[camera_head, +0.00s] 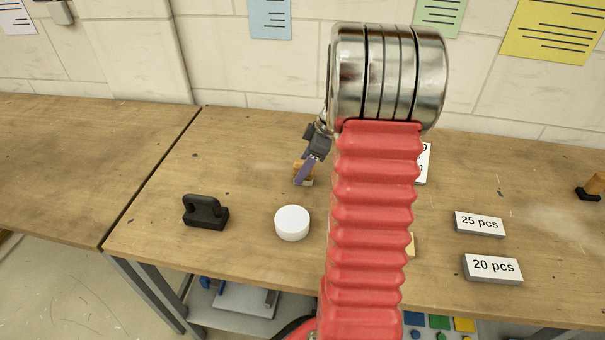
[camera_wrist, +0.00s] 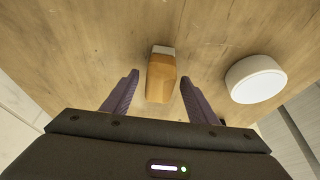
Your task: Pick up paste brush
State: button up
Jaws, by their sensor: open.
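The paste brush, a short orange-brown wooden block with a pale end, lies on the wooden table (camera_head: 255,150). In the wrist view the brush (camera_wrist: 161,80) is between the two purple fingers of my gripper (camera_wrist: 159,78), with a gap on both sides. In the head view the brush (camera_head: 298,166) is partly hidden behind a purple finger of my gripper (camera_head: 306,172). My gripper is open and holds nothing. I cannot tell its exact height above the table.
A white round tub (camera_head: 292,223) stands close in front of the gripper. A black handled block (camera_head: 205,213) is to its left. Cards reading "25 pcs" (camera_head: 479,224) and "20 pcs" (camera_head: 492,268) stand right. My red arm hides the table's middle.

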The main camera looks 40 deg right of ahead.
jog(key=shift+c, duration=0.3)
jog(key=c, duration=1.2)
notch_tip(320, 180, up, 10)
jog(key=shift+r, duration=0.1)
dwell(0.4)
jog(key=o, duration=0.7)
jog(key=shift+c, duration=0.2)
jog(key=c, duration=0.4)
